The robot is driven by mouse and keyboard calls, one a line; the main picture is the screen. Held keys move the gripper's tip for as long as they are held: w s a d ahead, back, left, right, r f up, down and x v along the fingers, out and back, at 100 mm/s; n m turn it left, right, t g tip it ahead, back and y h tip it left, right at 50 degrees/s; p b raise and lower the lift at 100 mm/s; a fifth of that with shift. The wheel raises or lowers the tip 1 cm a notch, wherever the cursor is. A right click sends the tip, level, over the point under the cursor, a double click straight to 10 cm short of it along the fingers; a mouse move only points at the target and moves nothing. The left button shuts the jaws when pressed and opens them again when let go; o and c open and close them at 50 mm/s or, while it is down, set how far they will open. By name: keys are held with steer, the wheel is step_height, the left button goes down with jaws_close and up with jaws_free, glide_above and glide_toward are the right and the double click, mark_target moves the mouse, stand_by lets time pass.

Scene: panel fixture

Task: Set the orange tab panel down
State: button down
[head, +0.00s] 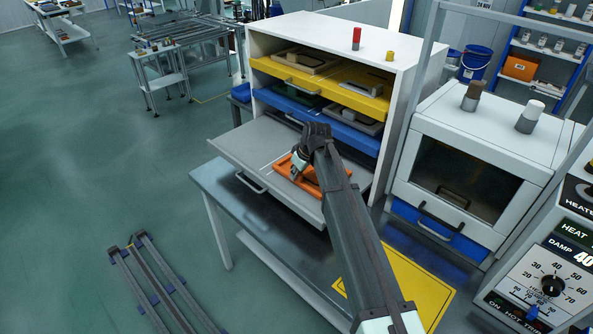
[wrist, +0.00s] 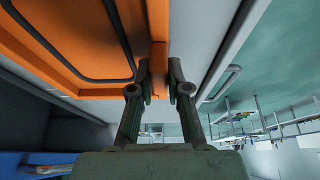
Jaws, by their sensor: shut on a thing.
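The orange tab panel (head: 312,177) is at the pulled-out grey drawer (head: 240,142) of the white cabinet, with my arm in front of part of it. In the wrist view the orange panel (wrist: 85,45) fills the upper left, with a dark line inset in its face. My gripper (head: 297,172) is over the panel in the head view. In the wrist view its two fingers (wrist: 159,75) are closed on the panel's orange tab (wrist: 158,30). Whether the panel touches the drawer floor, I cannot tell.
Above the grey drawer are a yellow drawer (head: 345,93) and a blue drawer (head: 300,106), each holding other panels. A red cylinder (head: 356,38) and a yellow one (head: 390,56) stand on the cabinet top. A heater unit (head: 470,165) stands right. A metal table (head: 225,190) lies below.

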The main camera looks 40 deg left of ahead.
steer(key=c, duration=1.1)
jaws_free()
steer(key=shift+c, duration=0.2)
steer(key=shift+r, duration=0.1)
steer(key=b+v, duration=0.3)
steer(key=v, duration=0.9)
steer(key=shift+b, duration=0.3)
steer(key=shift+s, duration=0.1)
